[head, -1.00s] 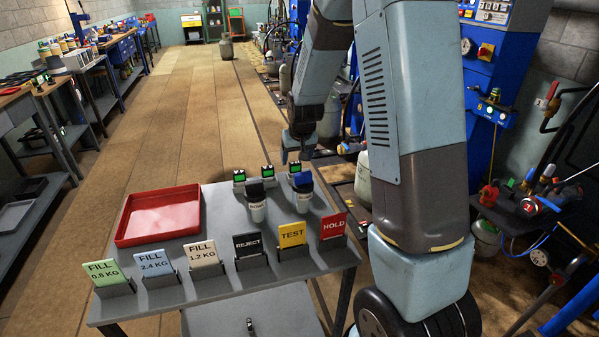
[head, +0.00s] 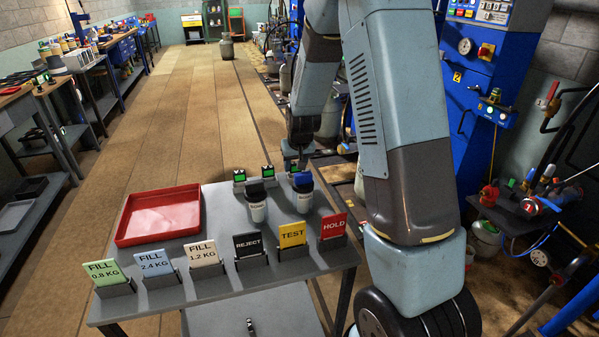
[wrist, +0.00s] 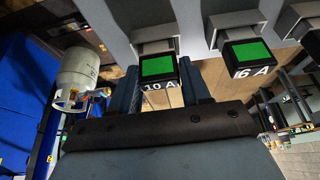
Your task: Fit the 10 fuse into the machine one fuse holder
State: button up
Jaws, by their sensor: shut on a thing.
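The 10 A fuse (wrist: 158,68), black with a green face, sits between my gripper's fingers in the wrist view. My gripper (wrist: 160,88) is shut on it. A grey stand (wrist: 153,46) is right behind the fuse; I cannot tell whether the fuse still touches it. The 16 A fuse (wrist: 249,53) is in a stand to the right. In the head view my gripper (head: 292,168) is at the table's far edge, its fingers mostly hidden. I cannot make out the machine one fuse holder.
A blue machine (head: 470,110) marked 2 is at right.

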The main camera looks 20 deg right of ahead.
jog(key=c, duration=0.4)
jog(key=shift+r, duration=0.1)
